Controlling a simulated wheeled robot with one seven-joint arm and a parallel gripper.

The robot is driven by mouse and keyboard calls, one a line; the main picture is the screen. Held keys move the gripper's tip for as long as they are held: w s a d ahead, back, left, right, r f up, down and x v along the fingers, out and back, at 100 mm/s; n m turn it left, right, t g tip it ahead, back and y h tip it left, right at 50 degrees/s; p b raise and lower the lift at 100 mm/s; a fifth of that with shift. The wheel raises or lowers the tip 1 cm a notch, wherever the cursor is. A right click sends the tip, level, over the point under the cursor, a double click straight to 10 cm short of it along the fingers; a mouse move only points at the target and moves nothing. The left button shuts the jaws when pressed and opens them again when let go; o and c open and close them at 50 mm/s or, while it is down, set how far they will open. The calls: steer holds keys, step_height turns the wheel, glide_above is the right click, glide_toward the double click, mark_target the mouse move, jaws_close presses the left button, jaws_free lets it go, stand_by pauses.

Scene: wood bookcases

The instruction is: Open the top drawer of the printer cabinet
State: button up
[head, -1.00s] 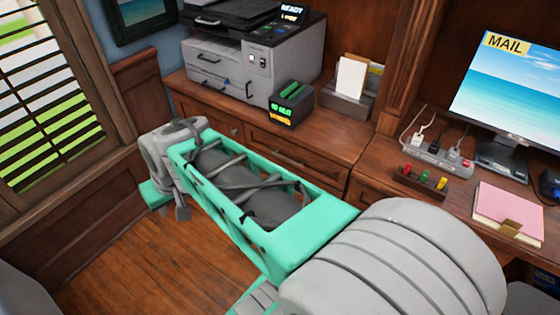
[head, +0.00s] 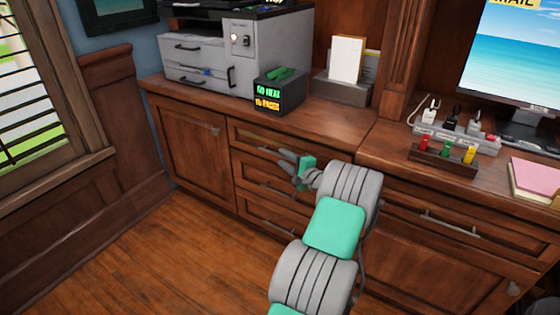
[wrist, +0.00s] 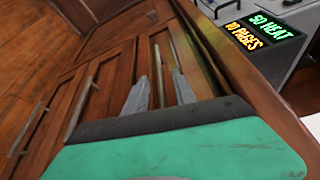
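The printer cabinet (head: 185,150) is brown wood, with a door on the left and a stack of three drawers beside it. The top drawer (head: 248,134) looks closed, its front level with the others. My gripper (head: 284,162) is in front of it, hiding part of its front and handle. In the wrist view my gripper (wrist: 161,88) is open, its two grey fingers apart. The bar handle (wrist: 158,72) of the top drawer shows between the fingers; I cannot tell whether they touch it. The middle drawer's handle (wrist: 86,92) lies to the left there.
A grey printer (head: 215,60), a small display box (head: 279,92) and a paper holder (head: 343,90) stand on the cabinet. A desk with a monitor (head: 515,60) and a power strip (head: 455,137) is at right. The wood floor (head: 180,260) in front is clear.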

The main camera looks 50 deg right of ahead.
mark_target(279, 155)
steer(key=x, duration=0.3)
steer(key=shift+w, duration=0.2)
steer(key=shift+c, duration=0.3)
jaws_close()
stand_by(0.8)
